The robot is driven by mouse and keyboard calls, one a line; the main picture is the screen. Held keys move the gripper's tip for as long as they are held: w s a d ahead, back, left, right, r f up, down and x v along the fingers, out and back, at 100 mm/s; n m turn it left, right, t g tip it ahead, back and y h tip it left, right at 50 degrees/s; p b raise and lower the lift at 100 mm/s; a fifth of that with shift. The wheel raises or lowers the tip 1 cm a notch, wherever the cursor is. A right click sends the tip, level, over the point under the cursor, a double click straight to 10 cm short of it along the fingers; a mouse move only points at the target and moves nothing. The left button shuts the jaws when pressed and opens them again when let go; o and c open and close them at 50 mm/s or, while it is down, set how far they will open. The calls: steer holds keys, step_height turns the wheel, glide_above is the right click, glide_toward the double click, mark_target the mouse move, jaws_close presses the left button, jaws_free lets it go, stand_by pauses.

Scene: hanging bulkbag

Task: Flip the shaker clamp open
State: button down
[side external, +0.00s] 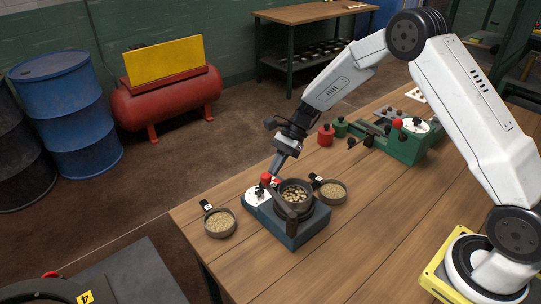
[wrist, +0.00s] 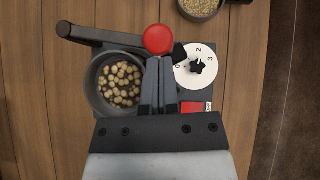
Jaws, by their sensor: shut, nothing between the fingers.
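The shaker (side external: 306,229) is a blue-grey box on the wooden bench. A round dark sieve (wrist: 92,98) on it holds pale, rounded pieces. A dark clamp bar (wrist: 92,36) runs along one side of the sieve, its thick end at the upper left in the wrist view. A red ball knob (wrist: 158,40) is at the other end of the bar's line; it also shows in the side view (side external: 266,177). My gripper (wrist: 158,62) is shut and empty, its fingertips close to the red knob. I cannot tell whether they touch it. The fingers hide part of the shaker.
A white numbered dial (wrist: 184,76) with a black star knob sits beside my fingers. Dishes of grain stand left (side external: 219,224) and right (side external: 333,192) of the shaker. A green device (side external: 405,145) and a red jar (side external: 325,137) stand farther back. The bench front is clear.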

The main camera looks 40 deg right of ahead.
steer(key=a+n+g+h, duration=0.3)
steer(key=a+n+g, duration=0.3)
steer(key=a+n, duration=0.3)
steer(key=shift+a+h, duration=0.3)
steer(key=shift+a, duration=0.45)
steer(key=shift+a, duration=0.1)
steer(key=shift+w, duration=0.15)
steer(key=v, duration=0.8)
steer(key=shift+f, duration=0.1)
steer(key=shift+d, duration=0.3)
